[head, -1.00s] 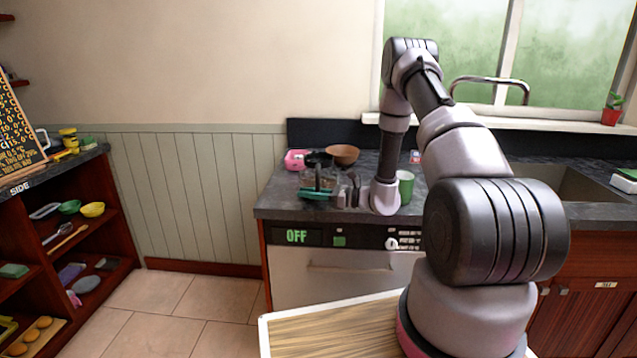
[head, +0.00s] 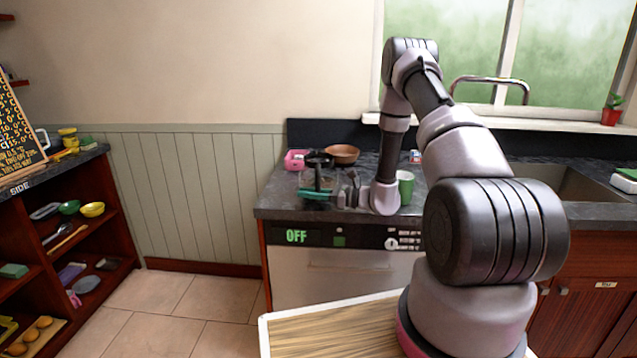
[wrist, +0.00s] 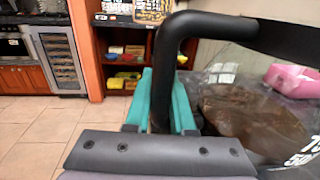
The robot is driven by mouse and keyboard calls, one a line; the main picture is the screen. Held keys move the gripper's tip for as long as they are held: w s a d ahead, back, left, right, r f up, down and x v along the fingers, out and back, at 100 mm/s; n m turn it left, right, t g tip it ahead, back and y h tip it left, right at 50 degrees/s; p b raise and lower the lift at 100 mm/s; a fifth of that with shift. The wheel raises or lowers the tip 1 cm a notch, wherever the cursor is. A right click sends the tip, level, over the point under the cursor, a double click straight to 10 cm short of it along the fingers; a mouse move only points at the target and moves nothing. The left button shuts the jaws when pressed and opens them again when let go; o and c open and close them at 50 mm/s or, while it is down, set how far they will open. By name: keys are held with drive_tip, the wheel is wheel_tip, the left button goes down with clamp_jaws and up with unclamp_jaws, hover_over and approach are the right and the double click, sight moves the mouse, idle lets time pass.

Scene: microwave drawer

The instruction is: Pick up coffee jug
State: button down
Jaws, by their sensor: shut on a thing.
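In the head view the jug (head: 319,160) stands on the left part of the counter, partly hidden by my gripper. In the wrist view its glass body (wrist: 240,110) fills the right side, and its black handle (wrist: 180,45) bends down between my teal fingers. My gripper (wrist: 160,105) is shut on the handle. In the head view my gripper (head: 316,193) is low, at the near side of the jug.
A pink container (head: 295,160) and a brown bowl (head: 341,153) stand behind the jug. A green cup (head: 405,187) is to the right, close to my wrist. A shelf unit (head: 100,225) is at the left.

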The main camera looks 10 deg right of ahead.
drive_tip(key=shift+r, duration=0.1)
wheel_tip(320, 180, up, 10)
idle(0.8)
drive_tip(key=shift+w+d, duration=0.1)
idle(1.0)
